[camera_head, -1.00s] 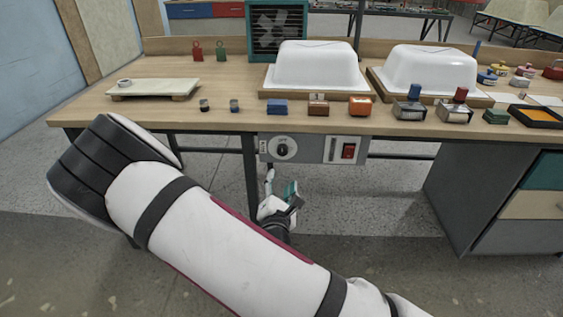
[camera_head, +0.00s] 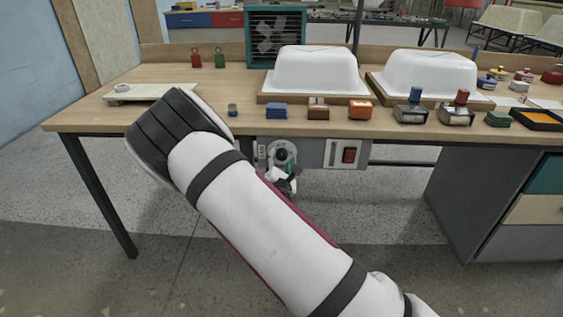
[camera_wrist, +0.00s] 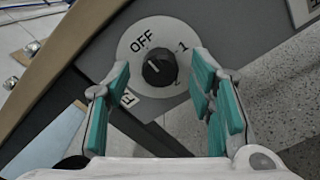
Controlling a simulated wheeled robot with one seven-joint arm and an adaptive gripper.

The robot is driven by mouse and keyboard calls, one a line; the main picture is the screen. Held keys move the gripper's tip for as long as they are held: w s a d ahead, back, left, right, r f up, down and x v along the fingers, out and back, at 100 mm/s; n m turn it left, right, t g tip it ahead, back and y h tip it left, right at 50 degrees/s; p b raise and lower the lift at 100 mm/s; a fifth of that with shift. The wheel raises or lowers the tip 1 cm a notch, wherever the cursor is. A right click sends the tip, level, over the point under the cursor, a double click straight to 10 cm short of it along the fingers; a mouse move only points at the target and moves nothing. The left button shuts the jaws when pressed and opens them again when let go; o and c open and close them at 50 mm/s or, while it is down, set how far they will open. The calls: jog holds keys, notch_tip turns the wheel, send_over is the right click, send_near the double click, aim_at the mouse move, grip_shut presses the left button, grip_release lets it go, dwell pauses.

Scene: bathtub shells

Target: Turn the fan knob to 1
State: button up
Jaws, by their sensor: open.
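The black fan knob (camera_wrist: 160,68) sits on a round white dial (camera_wrist: 128,57) marked OFF and 1. Its light pointer mark points toward OFF. In the head view the knob (camera_head: 281,154) is on a grey panel under the table edge, partly covered by my gripper (camera_head: 282,172). In the wrist view my gripper (camera_wrist: 160,88) is open, with one teal-padded finger left of the knob and one right of it. I see gaps between the pads and the knob. The fan (camera_head: 276,38) is a teal box with a dark grille at the back of the table.
A red switch (camera_head: 349,154) sits on the panel right of the knob. The wooden table (camera_head: 180,115) edge is just above. Two white tub shells (camera_head: 316,68) and several small blocks and stamps stand on top. A grey drawer cabinet (camera_head: 470,200) is at right.

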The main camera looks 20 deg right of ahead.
jog(key=shift+w+d, duration=0.1)
jog(key=shift+w, duration=0.25)
jog(key=c, duration=1.2)
jog(key=shift+o, duration=0.2)
